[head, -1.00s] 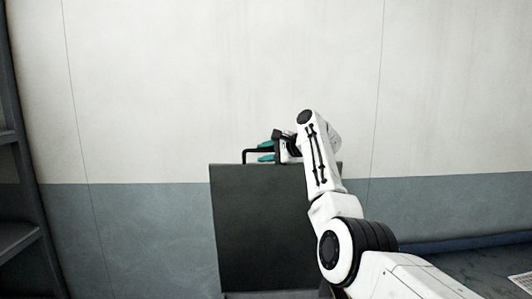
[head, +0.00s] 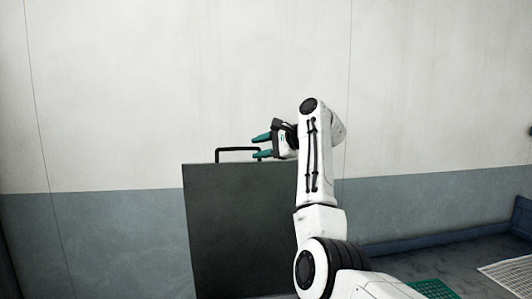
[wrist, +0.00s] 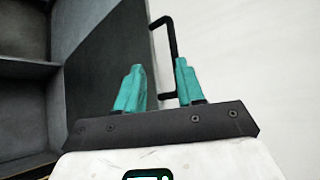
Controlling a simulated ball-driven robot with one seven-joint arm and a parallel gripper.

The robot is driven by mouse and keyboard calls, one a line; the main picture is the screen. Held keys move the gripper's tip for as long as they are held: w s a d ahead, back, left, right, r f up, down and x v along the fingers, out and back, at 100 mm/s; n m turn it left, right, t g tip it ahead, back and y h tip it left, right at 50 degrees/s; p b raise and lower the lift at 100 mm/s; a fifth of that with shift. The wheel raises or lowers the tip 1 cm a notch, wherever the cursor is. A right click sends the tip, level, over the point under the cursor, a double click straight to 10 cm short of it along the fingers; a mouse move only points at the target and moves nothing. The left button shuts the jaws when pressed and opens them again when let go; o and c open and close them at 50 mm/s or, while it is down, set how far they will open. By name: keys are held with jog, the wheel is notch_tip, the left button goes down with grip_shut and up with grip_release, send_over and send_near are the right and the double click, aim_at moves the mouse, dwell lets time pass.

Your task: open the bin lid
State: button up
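The bin's dark lid (head: 240,215) stands upright as a tall flat panel, with a black bar handle (head: 236,149) on its top edge. My gripper (head: 262,146) is at the right end of the handle, its two teal fingers apart with nothing clamped between them. In the wrist view the fingers of my gripper (wrist: 158,78) are spread, and the handle (wrist: 168,40) shows beyond and partly between them, near the right finger. The lid (wrist: 112,42) shows there as a dark panel on the left.
A pale and grey wall (head: 120,90) stands behind the lid. A blue edge (head: 440,238), a green tray (head: 432,289) and a white grid panel (head: 512,273) are at the lower right. Dark grey compartments (wrist: 24,95) show at the left of the wrist view.

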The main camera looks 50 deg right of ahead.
jog(key=shift+v, duration=1)
jog(key=s+a+f+n+g, duration=0.1)
jog(key=a+f+g, duration=0.15)
jog(key=f, duration=0.75)
jog(key=s+a+f+n+g, duration=0.1)
jog(key=a+f+n, duration=0.15)
jog(key=f, duration=0.75)
jog(key=s+a+f+n+g+h, duration=0.1)
jog(key=s+a+f, duration=0.2)
jog(key=f, duration=0.4)
jog(key=s+a+f+n+g+b, duration=0.1)
jog(key=s+a+f+n, duration=0.1)
jog(key=s+a+f, duration=0.35)
jog(key=s+a+f+n+g+h, duration=0.1)
jog(key=s+f+g, duration=0.1)
jog(key=f, duration=0.6)
jog(key=s+a+f+n+g, duration=0.1)
jog(key=s+a+f+n, duration=0.25)
jog(key=s+f, duration=0.3)
jog(key=s+a+f+n+g, duration=0.1)
jog(key=s+a+f+n, duration=0.1)
jog(key=s+a+f, duration=0.4)
jog(key=s+a+f+n+g, duration=0.1)
jog(key=s+a+n, duration=0.1)
jog(key=s, duration=0.8)
jog(key=s+a+f+n+g+h, duration=0.1)
jog(key=s+a+f+n+g, duration=0.1)
jog(key=s, duration=0.9)
jog(key=shift+a+n+b, duration=0.35)
jog(key=shift+n, duration=0.55)
